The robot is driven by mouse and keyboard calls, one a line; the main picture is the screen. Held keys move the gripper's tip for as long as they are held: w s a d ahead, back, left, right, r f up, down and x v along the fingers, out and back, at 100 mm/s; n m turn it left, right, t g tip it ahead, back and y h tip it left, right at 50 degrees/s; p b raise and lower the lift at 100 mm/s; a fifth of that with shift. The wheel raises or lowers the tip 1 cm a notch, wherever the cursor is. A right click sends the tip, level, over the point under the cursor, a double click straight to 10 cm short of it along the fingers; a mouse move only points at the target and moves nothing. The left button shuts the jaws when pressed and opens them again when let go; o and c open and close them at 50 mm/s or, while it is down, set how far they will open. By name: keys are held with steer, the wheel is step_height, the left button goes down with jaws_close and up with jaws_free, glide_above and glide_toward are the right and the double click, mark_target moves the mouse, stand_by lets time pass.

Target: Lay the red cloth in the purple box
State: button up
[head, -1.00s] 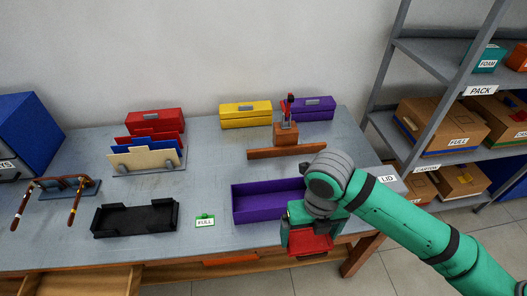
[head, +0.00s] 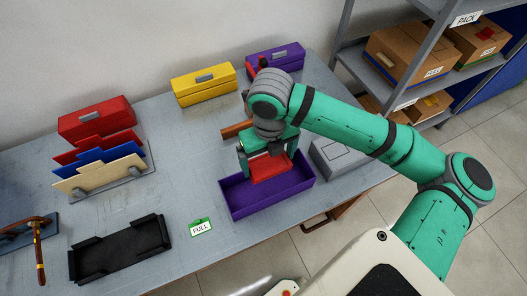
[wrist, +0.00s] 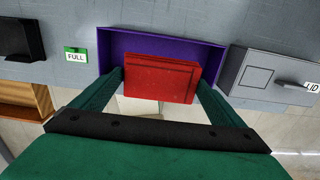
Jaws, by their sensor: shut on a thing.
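The red cloth (head: 270,168) is a flat, folded rectangle, held in my gripper (head: 264,160). In the wrist view the cloth (wrist: 160,80) sits between the two green fingers, which touch its sides. The purple box (head: 236,200) is open, and its inside looks empty where it shows. My gripper and the cloth are over the box, towards its back part in the head view. In the wrist view the box (wrist: 120,42) shows behind the cloth, which hides much of its floor. How high the cloth is above the floor I cannot tell.
A green FULL tag (head: 201,227) and a black tray (head: 118,250) lie to the left. A wooden bar (head: 236,130) is behind the box. Yellow (head: 203,84) and red (head: 96,117) boxes stand at the back.

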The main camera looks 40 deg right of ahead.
step_height(320, 180, down, 10)
steer(key=shift+r, duration=0.15)
stand_by(0.8)
steer(key=o, duration=0.7)
steer(key=shift+o, duration=0.2)
step_height(320, 180, up, 11)
steer(key=shift+f, duration=0.1)
steer(key=shift+a, duration=0.1)
stand_by(0.6)
